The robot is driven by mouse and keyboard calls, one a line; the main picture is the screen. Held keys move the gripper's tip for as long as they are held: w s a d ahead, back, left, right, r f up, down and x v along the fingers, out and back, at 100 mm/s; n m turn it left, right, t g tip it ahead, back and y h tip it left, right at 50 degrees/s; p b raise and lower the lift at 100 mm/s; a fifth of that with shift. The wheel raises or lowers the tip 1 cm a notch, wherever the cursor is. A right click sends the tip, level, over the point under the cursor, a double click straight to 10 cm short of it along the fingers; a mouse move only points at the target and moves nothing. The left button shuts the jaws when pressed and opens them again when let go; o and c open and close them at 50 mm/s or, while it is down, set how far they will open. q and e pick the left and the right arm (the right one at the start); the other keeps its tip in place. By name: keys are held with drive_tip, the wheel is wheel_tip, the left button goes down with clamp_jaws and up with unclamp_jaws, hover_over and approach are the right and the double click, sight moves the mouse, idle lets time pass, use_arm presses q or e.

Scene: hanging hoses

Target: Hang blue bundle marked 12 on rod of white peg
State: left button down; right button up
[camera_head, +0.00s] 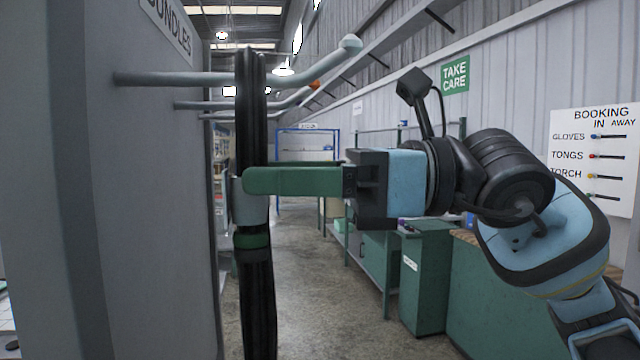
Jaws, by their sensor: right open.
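A long black hose bundle (259,300) hangs upright across the nearest rod (180,79), with its top rising above it. The bundle has a grey sleeve (250,210) and a green band (252,240); no blue and no number 12 can be read on it. The nearest rod juts from the grey panel and bends up to a pale tip. My right gripper (248,181) is open, its green finger lying across the front of the bundle at the sleeve. My left gripper is out of view.
A second rod (230,105) with an orange tip and a third rod lie behind the nearest one. The grey panel (140,220) fills the left side. Green cabinets (425,280) stand at right; the floor (310,310) between is clear.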

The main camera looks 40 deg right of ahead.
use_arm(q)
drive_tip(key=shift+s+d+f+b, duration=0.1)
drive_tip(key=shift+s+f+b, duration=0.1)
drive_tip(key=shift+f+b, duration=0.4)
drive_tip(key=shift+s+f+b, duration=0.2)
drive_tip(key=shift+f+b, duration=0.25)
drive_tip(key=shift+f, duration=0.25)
use_arm(e)
drive_tip(key=shift+v, duration=2.3)
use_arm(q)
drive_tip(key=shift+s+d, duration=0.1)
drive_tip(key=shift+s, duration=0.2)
